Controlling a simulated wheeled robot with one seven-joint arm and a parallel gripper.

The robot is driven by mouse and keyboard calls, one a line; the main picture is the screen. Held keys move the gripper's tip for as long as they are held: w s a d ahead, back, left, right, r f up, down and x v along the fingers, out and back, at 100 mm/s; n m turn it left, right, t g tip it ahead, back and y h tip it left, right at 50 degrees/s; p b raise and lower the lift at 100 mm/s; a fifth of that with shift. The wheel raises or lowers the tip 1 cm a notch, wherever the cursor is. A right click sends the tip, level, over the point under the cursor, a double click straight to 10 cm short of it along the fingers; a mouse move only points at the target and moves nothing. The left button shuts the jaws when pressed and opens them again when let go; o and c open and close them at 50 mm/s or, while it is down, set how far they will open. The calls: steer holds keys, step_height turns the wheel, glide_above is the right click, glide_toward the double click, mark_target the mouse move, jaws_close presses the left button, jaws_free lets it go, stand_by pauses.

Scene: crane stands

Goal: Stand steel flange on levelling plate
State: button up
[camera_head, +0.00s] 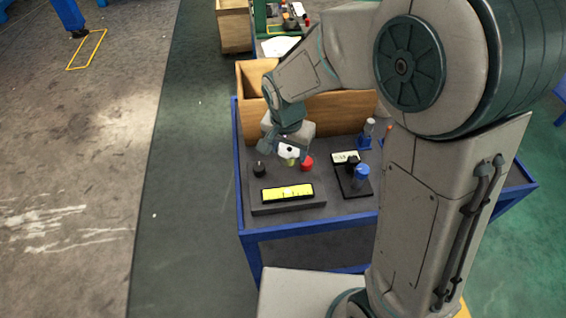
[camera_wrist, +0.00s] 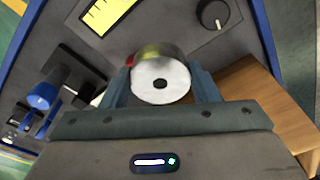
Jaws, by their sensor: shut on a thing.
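The steel flange (camera_wrist: 160,82) is a short round piece with a pale face and a dark centre hole. It sits between both fingers of my gripper (camera_wrist: 160,90), which is shut on it. In the head view the flange (camera_head: 290,149) shows under my gripper (camera_head: 285,148), over the back part of the levelling plate (camera_head: 290,208). That plate is a dark grey slab, also seen in the wrist view (camera_wrist: 165,22). It carries a yellow level (camera_head: 287,193), a black knob (camera_head: 259,169) and a red knob (camera_head: 307,164). I cannot tell whether the flange touches the plate.
The plate lies on a blue-framed table (camera_head: 300,231). A wooden box (camera_head: 345,110) stands behind. To the right are a dark device with a blue-topped post (camera_head: 361,176) and a small blue-based bottle (camera_head: 366,138). My arm hides the table's right part.

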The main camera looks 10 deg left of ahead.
mark_target(283, 173)
steer(key=shift+s+a+f, duration=0.4)
steer(key=shift+s+a, duration=0.1)
steer(key=shift+a, duration=0.2)
steer(key=shift+f, duration=2.05)
steer(key=shift+f, duration=0.2)
steer(key=o, duration=1.4)
steer(key=shift+r, duration=0.1)
